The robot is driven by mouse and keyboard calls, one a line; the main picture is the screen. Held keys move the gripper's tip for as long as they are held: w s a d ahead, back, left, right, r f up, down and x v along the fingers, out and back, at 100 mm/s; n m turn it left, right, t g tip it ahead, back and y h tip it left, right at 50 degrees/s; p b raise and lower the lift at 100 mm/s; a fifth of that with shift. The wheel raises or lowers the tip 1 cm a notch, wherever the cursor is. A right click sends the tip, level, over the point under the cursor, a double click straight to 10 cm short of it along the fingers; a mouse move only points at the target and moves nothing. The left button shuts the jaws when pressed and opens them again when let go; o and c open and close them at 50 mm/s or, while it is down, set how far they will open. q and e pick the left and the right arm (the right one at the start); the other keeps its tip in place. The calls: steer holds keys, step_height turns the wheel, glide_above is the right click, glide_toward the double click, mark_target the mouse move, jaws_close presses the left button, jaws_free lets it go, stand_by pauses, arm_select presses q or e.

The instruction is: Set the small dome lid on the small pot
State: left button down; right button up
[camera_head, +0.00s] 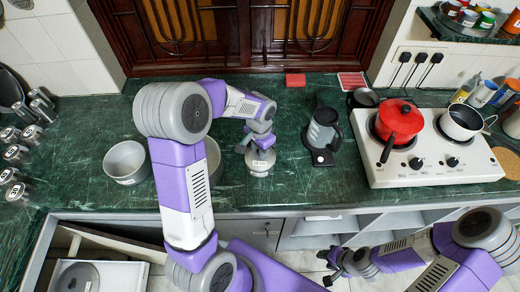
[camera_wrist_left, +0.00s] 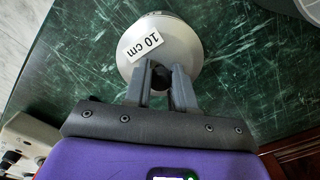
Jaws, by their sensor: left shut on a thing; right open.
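The small dome lid (camera_head: 260,165) is silver-grey with a white "10 cm" label, which reads clearly in the left wrist view (camera_wrist_left: 153,60). My left gripper (camera_head: 257,143) is shut on its dark knob, seen between the two fingers in the left wrist view (camera_wrist_left: 160,88). The lid is at or close above the counter; I cannot tell if it touches. One grey open pot (camera_head: 125,162) stands left of my left arm. Another pot (camera_head: 213,158) is mostly hidden behind that arm, nearer the lid. I cannot tell which pot is smaller. My right gripper (camera_head: 335,265) is open and empty, low in front of the counter.
Further right, a white stove (camera_head: 435,160) holds a red pot (camera_head: 399,120) and a white pan (camera_head: 462,122). Several jars (camera_head: 14,153) line the left side. The green counter (camera_head: 85,120) is clear at the back left.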

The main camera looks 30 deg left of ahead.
arm_select(q)
steer(key=shift+f, duration=0.35)
steer(key=c, duration=0.9)
jaws_free()
steer(key=shift+c, duration=0.2)
steer(key=shift+r, duration=0.15)
steer(key=shift+r, duration=0.3)
step_height(320, 180, up, 12)
steer(key=p, duration=0.2)
steer(key=shift+r+p, duration=0.15)
steer(key=shift+p, duration=0.25)
